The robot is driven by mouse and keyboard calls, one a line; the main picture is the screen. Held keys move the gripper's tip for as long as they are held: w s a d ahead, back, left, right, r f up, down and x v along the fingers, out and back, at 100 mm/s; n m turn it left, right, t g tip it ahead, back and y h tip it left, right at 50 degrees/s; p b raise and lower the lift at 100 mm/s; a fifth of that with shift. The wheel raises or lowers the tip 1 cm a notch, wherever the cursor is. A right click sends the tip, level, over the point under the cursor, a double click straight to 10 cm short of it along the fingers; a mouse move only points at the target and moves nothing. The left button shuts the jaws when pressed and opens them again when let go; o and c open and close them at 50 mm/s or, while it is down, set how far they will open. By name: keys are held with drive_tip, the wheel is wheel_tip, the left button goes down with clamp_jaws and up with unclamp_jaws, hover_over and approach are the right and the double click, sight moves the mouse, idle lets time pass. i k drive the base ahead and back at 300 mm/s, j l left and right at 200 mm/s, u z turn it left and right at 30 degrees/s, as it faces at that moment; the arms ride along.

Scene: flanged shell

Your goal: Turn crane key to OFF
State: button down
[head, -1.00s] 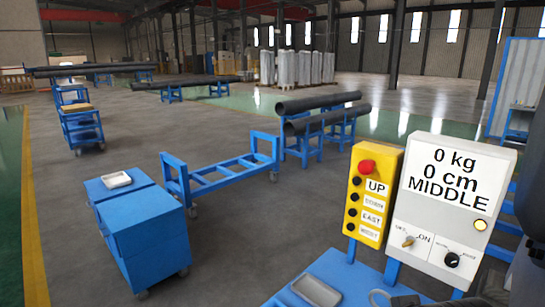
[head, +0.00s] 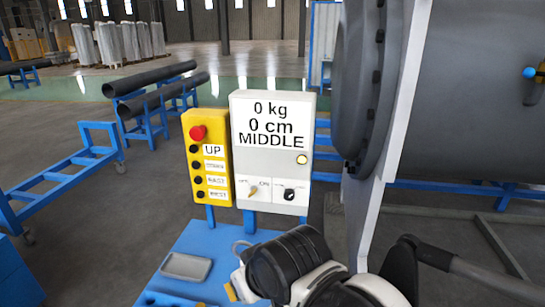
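The crane key (head: 252,190) is a small beige switch low on the left of the white control box (head: 272,158) in the head view. Small labels flank it; they are too blurred to read surely, as is the key's exact position. A black knob (head: 289,194) sits to its right. The box display reads 0 kg, 0 cm, MIDDLE, and a round yellow lamp is lit. My black and white arm shows at the bottom, in front of and below the box. My gripper's fingers cannot be made out, and nothing touches the key.
A yellow button panel (head: 208,158) with a red knob stands left of the box. Below is a blue table (head: 185,238) with a grey tray (head: 186,267). A large grey flanged shell (head: 470,110) fills the right. A blue frame (head: 70,168) stands at left; floor between is open.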

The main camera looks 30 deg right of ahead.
sight(253, 188)
drive_tip(key=j+z, duration=0.2)
drive_tip(key=z, duration=0.15)
drive_tip(key=i+j+z, duration=0.1)
drive_tip(key=z, duration=0.3)
drive_tip(key=j, duration=0.1)
